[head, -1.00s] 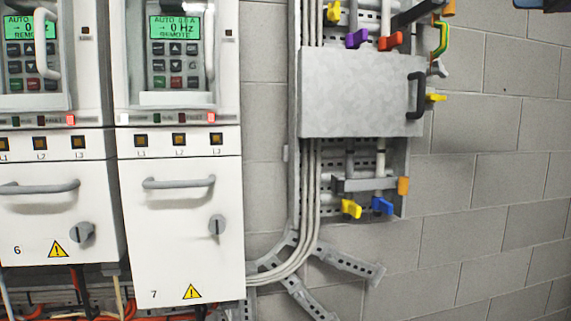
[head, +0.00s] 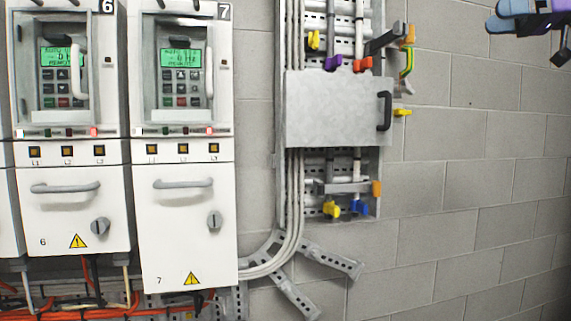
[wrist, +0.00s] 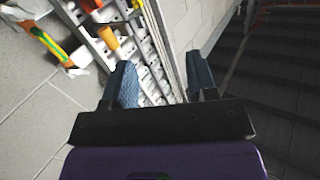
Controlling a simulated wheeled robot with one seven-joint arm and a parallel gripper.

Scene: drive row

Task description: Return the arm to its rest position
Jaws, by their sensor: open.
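My gripper (head: 492,18) shows at the top right corner of the head view, in front of the bare block wall and partly cut off by the frame edge. In the wrist view its two blue fingers (wrist: 162,88) stand apart with nothing between them. It is clear of the cabinets and the pipe panel in the head view. Most of my arm is outside the picture.
Drive cabinet 7 (head: 184,245) and drive cabinet 6 (head: 75,215) stand at left. A grey panel cover (head: 330,108) with a black handle (head: 384,111) sits among coloured valve levers. The block wall (head: 470,200) at right is bare. Dark stairs (wrist: 285,90) show in the wrist view.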

